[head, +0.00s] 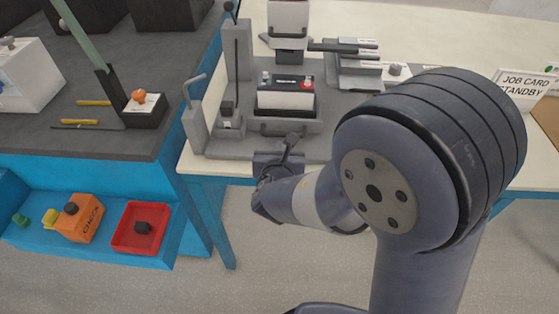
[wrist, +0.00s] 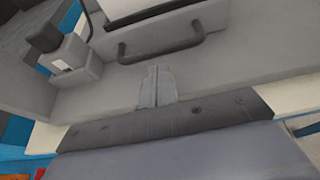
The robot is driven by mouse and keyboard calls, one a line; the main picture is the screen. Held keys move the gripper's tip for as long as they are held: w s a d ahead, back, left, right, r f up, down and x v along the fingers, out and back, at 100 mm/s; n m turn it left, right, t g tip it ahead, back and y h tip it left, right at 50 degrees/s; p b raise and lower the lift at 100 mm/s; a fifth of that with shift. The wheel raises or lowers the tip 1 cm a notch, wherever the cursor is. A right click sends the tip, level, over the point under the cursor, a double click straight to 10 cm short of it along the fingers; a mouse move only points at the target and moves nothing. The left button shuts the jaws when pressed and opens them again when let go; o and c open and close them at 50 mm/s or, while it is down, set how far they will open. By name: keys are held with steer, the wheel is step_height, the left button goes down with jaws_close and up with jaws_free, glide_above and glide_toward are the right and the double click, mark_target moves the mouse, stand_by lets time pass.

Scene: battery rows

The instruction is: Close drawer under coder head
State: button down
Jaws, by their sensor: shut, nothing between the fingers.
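The coder head (head: 288,45), a white and dark block, stands over the grey fixture at the back of the table. In front of it is the grey drawer (head: 268,128) with a dark bar handle on its front face; the drawer holds a black-and-white battery block (head: 286,98). In the wrist view the drawer front (wrist: 108,72) and handle (wrist: 165,52) are at the top. My gripper (head: 293,138) is just in front of the handle. In the wrist view my gripper (wrist: 157,70) is shut, empty, its tips close to and below the handle; contact cannot be told.
A grey post with a lever (head: 194,115) stands left of the drawer, and a tall grey upright (head: 237,50) behind it. Grey plates (head: 360,70) lie to the right. A blue bench with a red tray (head: 142,228) is at left.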

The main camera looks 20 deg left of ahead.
mark_target(283, 124)
steer(key=shift+w+a+r, duration=0.15)
steer(key=shift+w+a, duration=0.05)
steer(key=shift+w, duration=0.4)
steer(key=w, duration=0.2)
steer(key=w+a+b, duration=0.1)
steer(key=w, duration=0.2)
steer(key=w+a, duration=0.1)
steer(key=w, duration=0.2)
steer(key=shift+b, duration=0.3)
steer(key=shift+w, duration=0.35)
steer(key=shift+r, duration=0.15)
